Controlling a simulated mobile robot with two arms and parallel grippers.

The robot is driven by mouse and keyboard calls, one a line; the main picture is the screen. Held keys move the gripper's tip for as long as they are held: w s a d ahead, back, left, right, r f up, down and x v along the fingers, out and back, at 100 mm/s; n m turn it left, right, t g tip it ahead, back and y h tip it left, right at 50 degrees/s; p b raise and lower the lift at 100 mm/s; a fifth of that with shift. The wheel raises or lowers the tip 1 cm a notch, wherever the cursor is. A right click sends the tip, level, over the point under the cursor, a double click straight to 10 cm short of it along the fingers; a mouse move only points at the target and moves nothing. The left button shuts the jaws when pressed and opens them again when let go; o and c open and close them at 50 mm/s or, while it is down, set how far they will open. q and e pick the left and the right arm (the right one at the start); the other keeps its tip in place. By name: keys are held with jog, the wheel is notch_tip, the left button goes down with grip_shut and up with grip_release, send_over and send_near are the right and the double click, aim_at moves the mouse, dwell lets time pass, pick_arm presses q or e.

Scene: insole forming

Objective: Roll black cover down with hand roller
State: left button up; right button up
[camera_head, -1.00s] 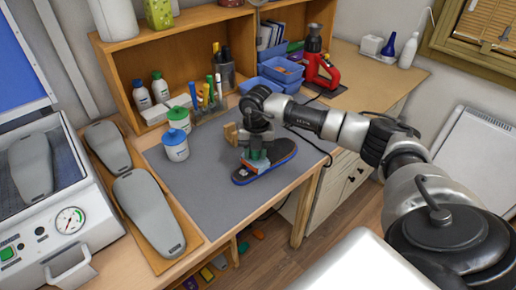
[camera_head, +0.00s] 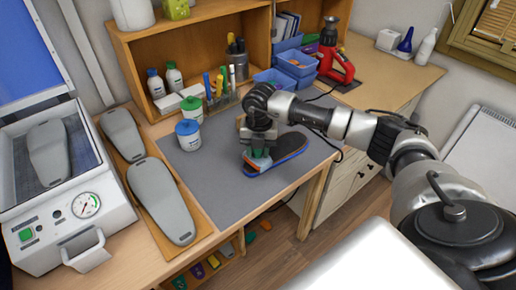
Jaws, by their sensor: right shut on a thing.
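An insole (camera_head: 290,145) with a black top and blue edge lies flat on the grey mat (camera_head: 215,195). My right gripper (camera_head: 258,157) points down over its left end, with teal fingertips close to the surface. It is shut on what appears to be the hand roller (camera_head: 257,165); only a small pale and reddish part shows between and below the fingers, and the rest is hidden. I cannot tell whether it touches the black cover. My left gripper is out of view.
A small wooden piece (camera_head: 241,123) stands just behind my right gripper. Jars with green (camera_head: 192,110) and blue (camera_head: 188,133) lids stand left on the mat. A press (camera_head: 62,185) and grey forms (camera_head: 160,200) are further left. The mat's front is clear.

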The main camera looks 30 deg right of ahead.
jog(key=shift+r+p, duration=2.15)
jog(key=shift+r, duration=1.3)
